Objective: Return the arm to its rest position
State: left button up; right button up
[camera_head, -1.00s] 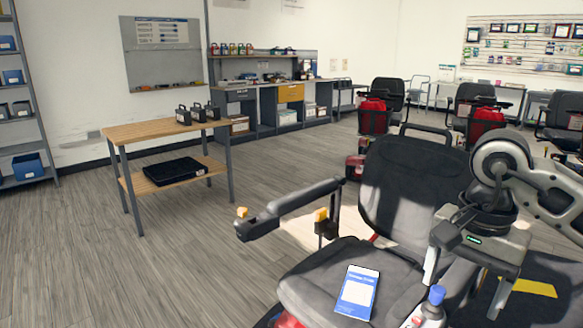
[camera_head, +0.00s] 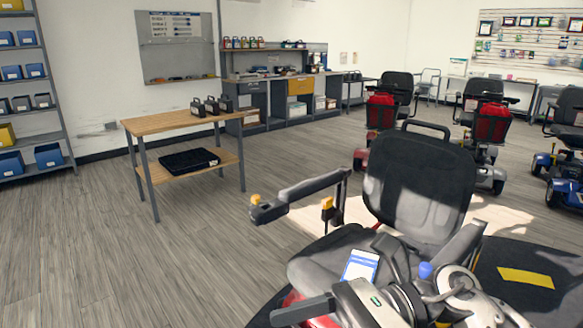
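My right arm (camera_head: 450,300) is folded low at the bottom right of the head view, in front of the scooter seat. My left arm and gripper are not in view. A blue and white card (camera_head: 360,265) lies on the grey scooter seat (camera_head: 325,258), partly hidden by my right gripper.
The scooter's armrest (camera_head: 305,190) reaches left. A wooden workbench (camera_head: 180,122) with a black tray (camera_head: 188,161) on its lower shelf stands at left. More scooters (camera_head: 490,120) stand behind at right. The floor at lower left is clear.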

jog(key=w+r+m+t+y+p, duration=0.25)
jog(key=r+m+t+y, duration=0.3)
jog(key=m+t, duration=0.7)
jog(key=w+d+f+m+t+h, duration=0.3)
jog(key=m+t+h, duration=0.2)
jog(key=m, duration=0.6)
jog(key=w+d+f+m+t+h, duration=0.2)
jog(key=d+f+m+t+h, duration=0.15)
jog(key=m, duration=0.85)
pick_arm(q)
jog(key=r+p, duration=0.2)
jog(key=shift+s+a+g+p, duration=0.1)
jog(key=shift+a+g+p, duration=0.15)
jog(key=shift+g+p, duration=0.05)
pick_arm(e)
jog(key=s+d+f+m+g+h, duration=0.3)
jog(key=s+f+m+h, duration=0.2)
jog(key=f+m, duration=0.3)
jog(key=s+d+f+m+g+h, duration=0.3)
jog(key=s+f+m+h, duration=0.2)
jog(key=f+m, duration=0.3)
notch_tip(320, 180, down, 4)
jog(key=shift+s+r+m, duration=0.2)
jog(key=shift+s+m, duration=0.15)
jog(key=shift+s, duration=0.05)
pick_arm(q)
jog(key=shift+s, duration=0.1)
